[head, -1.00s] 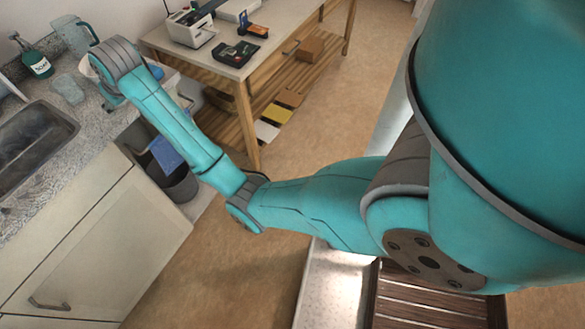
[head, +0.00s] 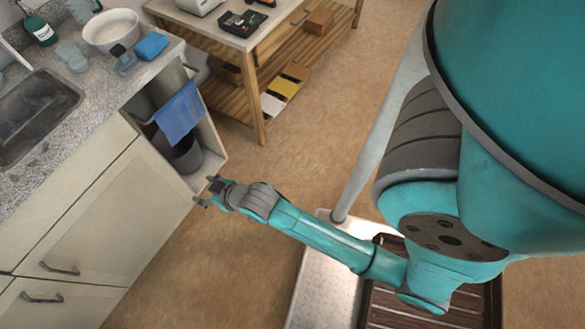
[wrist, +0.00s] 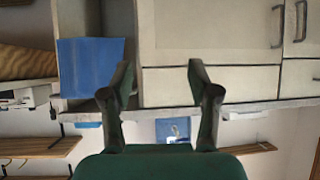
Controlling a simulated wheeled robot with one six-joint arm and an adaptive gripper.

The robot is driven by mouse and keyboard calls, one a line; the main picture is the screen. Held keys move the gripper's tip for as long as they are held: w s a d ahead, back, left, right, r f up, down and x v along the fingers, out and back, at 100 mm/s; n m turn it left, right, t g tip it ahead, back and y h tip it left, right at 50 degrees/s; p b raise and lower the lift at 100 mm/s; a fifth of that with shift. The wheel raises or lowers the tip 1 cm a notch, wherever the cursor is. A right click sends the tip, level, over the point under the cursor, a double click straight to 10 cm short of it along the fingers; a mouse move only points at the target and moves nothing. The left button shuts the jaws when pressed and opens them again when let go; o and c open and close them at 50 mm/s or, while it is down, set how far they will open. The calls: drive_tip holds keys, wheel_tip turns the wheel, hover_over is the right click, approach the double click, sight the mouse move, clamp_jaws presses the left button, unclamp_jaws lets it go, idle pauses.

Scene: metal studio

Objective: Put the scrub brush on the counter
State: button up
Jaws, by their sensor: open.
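What looks like the scrub brush (head: 122,57), a small pale-blue piece with a dark knob, stands on the speckled counter (head: 92,97) in the head view. It is near the counter's right end, in front of the white bowl (head: 112,30) and left of a blue sponge (head: 151,45). My gripper (head: 203,193) is open and empty, low in front of the cabinet and well away from the brush. The wrist view shows its two spread fingers (wrist: 160,76) with nothing between them. I cannot make out the brush in the wrist view.
A blue cloth (head: 180,113) hangs over a grey bin (head: 184,158) in the open cabinet bay; the cloth also shows in the wrist view (wrist: 88,68). A sink (head: 32,115) is at left. A wooden table (head: 262,82) stands behind. The floor (head: 225,250) between is clear.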

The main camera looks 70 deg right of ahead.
drive_tip(key=s+a+r+n+t+y, duration=0.1)
drive_tip(key=s+a+r, duration=0.15)
drive_tip(key=s, duration=0.65)
drive_tip(key=s+a+r+t, duration=0.1)
drive_tip(key=s+a+r, duration=0.15)
drive_tip(key=s, duration=0.65)
drive_tip(key=s+a+r+n+t+y, duration=0.1)
drive_tip(key=s+a+r, duration=0.1)
drive_tip(key=s+r, duration=0.7)
drive_tip(key=shift+s+a+t, duration=0.2)
drive_tip(key=shift+s+t, duration=0.2)
drive_tip(key=shift+s, duration=0.5)
